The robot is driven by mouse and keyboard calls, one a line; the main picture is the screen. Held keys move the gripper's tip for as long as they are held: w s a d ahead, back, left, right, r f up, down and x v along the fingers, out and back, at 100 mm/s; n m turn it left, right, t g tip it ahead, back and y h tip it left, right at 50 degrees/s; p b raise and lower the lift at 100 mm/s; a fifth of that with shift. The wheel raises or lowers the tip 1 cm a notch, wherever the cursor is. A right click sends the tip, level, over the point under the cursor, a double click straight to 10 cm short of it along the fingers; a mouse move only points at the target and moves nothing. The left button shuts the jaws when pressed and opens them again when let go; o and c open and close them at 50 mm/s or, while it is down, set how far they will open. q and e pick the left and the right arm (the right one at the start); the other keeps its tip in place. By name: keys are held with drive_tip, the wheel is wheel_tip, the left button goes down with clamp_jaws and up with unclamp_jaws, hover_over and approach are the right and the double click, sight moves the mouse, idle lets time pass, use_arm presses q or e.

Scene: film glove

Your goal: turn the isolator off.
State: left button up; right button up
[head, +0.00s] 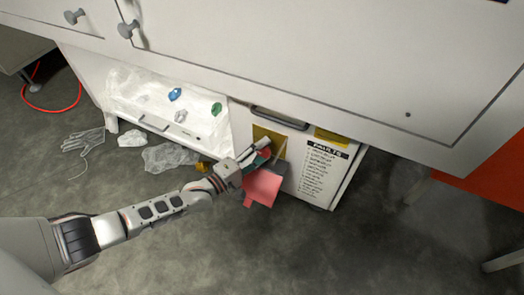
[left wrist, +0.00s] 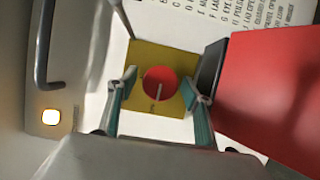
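The isolator is a round red knob (left wrist: 160,78) on a square yellow plate (left wrist: 181,55), with a short pale mark running near-vertically in the left wrist view. In the head view the left gripper (head: 262,155) is at the plate. My right gripper is not in view.
A red panel (left wrist: 270,90) stands close right of the fingers; it also shows in the head view (head: 262,187). A dark handle (head: 278,118) and a "FAULTS" list (head: 322,170) are on the cabinet. A lit orange lamp (left wrist: 52,116) is left. Clear film and a glove (head: 84,142) lie left.

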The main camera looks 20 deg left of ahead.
use_arm(q)
drive_tip(key=v, duration=1.2)
idle(0.4)
